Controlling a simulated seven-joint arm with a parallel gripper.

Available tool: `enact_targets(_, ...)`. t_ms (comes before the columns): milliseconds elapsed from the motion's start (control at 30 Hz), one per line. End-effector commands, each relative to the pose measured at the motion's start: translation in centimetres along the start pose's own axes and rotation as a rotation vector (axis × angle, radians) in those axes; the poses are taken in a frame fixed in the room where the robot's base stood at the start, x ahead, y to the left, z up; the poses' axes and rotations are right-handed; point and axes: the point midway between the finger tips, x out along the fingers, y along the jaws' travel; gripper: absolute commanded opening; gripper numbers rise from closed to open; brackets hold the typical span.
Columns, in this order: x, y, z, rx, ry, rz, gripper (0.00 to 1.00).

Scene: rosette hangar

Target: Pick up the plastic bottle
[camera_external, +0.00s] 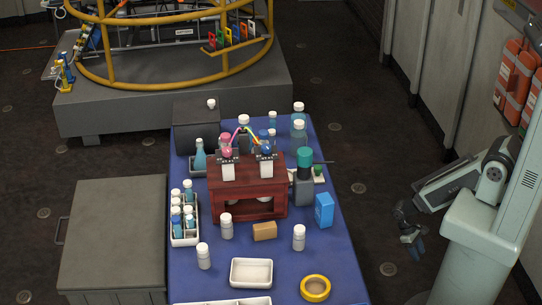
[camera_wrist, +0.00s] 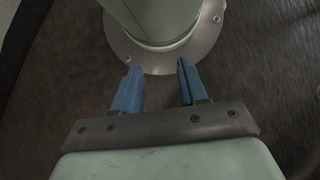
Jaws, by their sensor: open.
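The task's plastic bottle could be any of several here. Three small pale bottles with white caps stand upright near the front of the blue table: a left one (camera_external: 203,258), a middle one (camera_external: 226,229) and a right one (camera_external: 299,239). Larger blue bottles (camera_external: 299,135) with white caps stand at the back. A teal-capped bottle (camera_external: 304,172) stands right of the wooden stand. My gripper (camera_external: 412,246) hangs off the table's right side, far from all bottles. In the wrist view its blue fingers (camera_wrist: 157,68) are apart and empty, facing my own base.
The blue table (camera_external: 270,285) also holds a red wooden stand (camera_external: 248,183), a rack of small bottles (camera_external: 183,236), a blue box (camera_external: 324,210), a brown block (camera_external: 264,231), a white tray (camera_external: 251,272) and a yellow tape roll (camera_external: 315,288). A grey cabinet (camera_external: 115,235) is left.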

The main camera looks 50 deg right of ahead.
Motion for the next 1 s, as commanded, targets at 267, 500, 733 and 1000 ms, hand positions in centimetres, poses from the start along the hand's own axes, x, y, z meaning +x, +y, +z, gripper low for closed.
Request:
enact_targets(267,0.0,0.0,0.0,0.0,0.0,0.0,0.53)
enact_targets(500,0.0,0.0,0.0,0.0,0.0,0.0,0.67)
enact_targets(733,-0.5,0.2,-0.7,0.002,0.029,0.008,0.67)
enact_targets(1000,-7.0,2.6,-8.0,0.015,0.332,0.093,0.67)
